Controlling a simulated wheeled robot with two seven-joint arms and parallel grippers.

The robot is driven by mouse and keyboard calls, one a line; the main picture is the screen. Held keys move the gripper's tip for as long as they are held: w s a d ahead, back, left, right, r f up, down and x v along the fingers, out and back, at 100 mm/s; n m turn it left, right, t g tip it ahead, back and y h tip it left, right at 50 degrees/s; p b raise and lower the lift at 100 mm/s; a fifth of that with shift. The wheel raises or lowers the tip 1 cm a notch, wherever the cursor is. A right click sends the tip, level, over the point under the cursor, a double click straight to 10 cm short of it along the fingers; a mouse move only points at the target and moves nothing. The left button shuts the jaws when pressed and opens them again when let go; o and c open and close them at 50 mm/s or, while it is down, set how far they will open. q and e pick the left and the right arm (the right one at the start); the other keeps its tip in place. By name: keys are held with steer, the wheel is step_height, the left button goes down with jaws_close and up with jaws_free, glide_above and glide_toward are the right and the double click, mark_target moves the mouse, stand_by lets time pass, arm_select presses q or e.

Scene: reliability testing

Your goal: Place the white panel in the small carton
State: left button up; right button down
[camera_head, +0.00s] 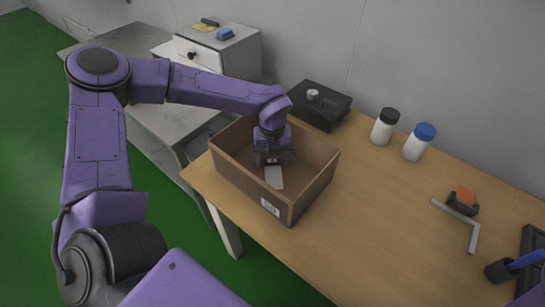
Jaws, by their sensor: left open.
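The small carton (238,181) is an open brown box near the left end of the wooden table. My left gripper (272,163) reaches down inside it, with its jaws open. The white panel (274,178) is a small pale rectangle inside the carton, just below the fingertips. Its upper end is close to the gripper, and I cannot tell whether they touch. The carton's near wall hides part of its floor. My right gripper is not in view.
A black-capped bottle (383,131) and a blue-capped bottle (416,146) stand near the wall. A grey L-shaped tool (473,237) lies at right. The table's middle is clear. A grey cabinet (235,52) stands at the back left.

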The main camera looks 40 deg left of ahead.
mark_target(273, 161)
arm_select(q)
step_height(273, 161, up, 12)
steer(key=shift+r, duration=0.2)
